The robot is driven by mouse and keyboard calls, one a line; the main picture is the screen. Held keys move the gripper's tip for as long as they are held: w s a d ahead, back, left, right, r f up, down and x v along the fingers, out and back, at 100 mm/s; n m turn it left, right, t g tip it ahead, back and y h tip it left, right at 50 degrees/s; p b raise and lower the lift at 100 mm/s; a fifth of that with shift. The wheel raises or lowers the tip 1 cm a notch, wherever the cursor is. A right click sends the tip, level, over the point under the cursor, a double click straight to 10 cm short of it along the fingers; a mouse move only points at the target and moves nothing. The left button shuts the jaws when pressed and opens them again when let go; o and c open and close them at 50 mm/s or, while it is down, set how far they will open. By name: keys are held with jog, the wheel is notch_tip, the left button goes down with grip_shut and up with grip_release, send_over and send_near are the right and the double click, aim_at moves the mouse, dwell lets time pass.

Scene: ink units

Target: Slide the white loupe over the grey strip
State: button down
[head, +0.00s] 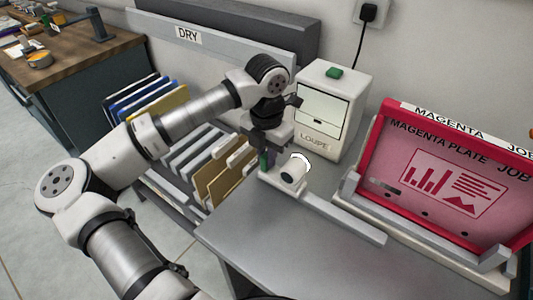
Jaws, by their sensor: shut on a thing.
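The white loupe (291,172) is a short round barrel at the left end of a long pale bar (340,215) on the grey bench. My gripper (265,158) points down just left of the barrel, at the bar's left end. It is shut on the loupe's left side, where a bit of green shows between the fingers; the exact grip is partly hidden. A small grey strip (386,184) shows at the lower left of the magenta plate (440,170), to the right of the loupe and apart from it.
A white cabinet marked LOUPE (333,108) stands behind the gripper, a green block (334,72) on top. The plate leans in a pale holder (420,235) at right. Racks of folders (222,172) are at left. The bench front (270,240) is clear.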

aim_at(302, 173)
jog(key=s+d+b, duration=0.1)
jog(key=d, duration=0.1)
jog(key=s+d+b, duration=0.2)
jog(key=d, duration=0.1)
jog(key=s+d+b, duration=0.1)
jog(key=s+d, duration=0.1)
jog(key=shift+s+d, duration=0.1)
jog(key=shift+d, duration=0.1)
jog(key=shift+s+d, duration=0.25)
jog(key=shift+d, duration=0.05)
jog(key=shift+r, duration=0.1)
jog(key=c, duration=1.4)
grip_release()
jog(key=shift+o, duration=0.2)
notch_tip(302, 173, up, 14)
jog(key=b, duration=0.2)
jog(key=shift+b, duration=0.3)
